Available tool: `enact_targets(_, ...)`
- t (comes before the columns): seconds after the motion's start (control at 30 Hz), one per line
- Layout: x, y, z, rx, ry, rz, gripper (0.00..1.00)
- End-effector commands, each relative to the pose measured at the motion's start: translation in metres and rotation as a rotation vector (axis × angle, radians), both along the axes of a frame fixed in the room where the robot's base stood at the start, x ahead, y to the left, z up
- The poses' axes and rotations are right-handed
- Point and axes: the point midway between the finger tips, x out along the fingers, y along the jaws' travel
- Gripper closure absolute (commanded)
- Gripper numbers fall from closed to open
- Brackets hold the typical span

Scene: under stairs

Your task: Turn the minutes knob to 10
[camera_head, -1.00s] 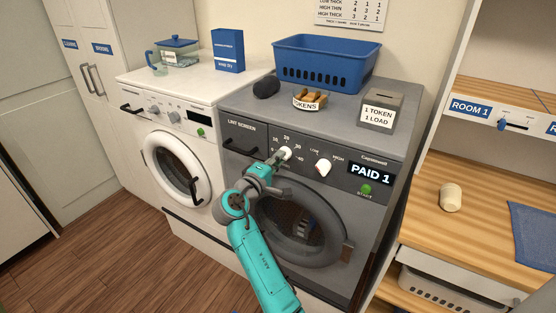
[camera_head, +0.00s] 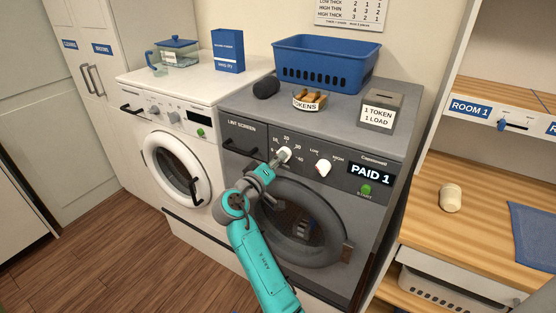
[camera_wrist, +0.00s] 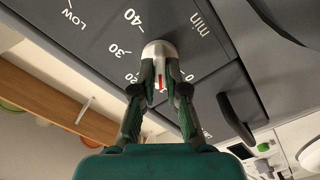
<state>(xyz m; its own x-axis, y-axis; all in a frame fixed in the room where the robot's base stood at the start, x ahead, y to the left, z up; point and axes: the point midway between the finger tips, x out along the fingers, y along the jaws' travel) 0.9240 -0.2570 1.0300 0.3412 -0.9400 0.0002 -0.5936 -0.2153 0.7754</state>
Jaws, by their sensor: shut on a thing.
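The minutes knob (camera_head: 285,154) is a white round knob on the grey machine's front panel, with printed numbers around it. In the wrist view the knob (camera_wrist: 159,50) shows a red mark on the side toward me, past the 20 label and partly between my fingers. The 20, 30 and 40 labels are readable there; the place of the 10 is largely hidden by my fingers. My gripper (camera_head: 276,161) reaches the knob from the front. In the wrist view my gripper (camera_wrist: 160,85) has one finger on each side of the knob, shut on it.
A second white knob (camera_head: 323,167) marked LOW and HIGH sits to the right. A display (camera_head: 370,174) reads PAID 1, above a green start button (camera_head: 366,189). The lint screen handle (camera_head: 240,150) is left of my gripper. A token tray (camera_head: 309,103) and blue basket (camera_head: 324,63) stand on top.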

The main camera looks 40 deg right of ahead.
Motion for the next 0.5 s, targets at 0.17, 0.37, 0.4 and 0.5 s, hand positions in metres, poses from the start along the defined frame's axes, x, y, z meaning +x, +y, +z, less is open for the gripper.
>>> enact_targets(0.17, -0.0002, 0.0003, -0.0013, 0.007, -0.012, 0.000, 1.00)
enact_targets(0.37, -0.0001, 0.0003, -0.0014, 0.007, -0.013, 0.000, 1.00)
enact_targets(0.4, -0.0001, 0.0003, -0.0014, 0.007, -0.013, 0.000, 1.00)
enact_targets(0.5, -0.0001, 0.0003, -0.0016, 0.007, -0.012, 0.000, 0.83)
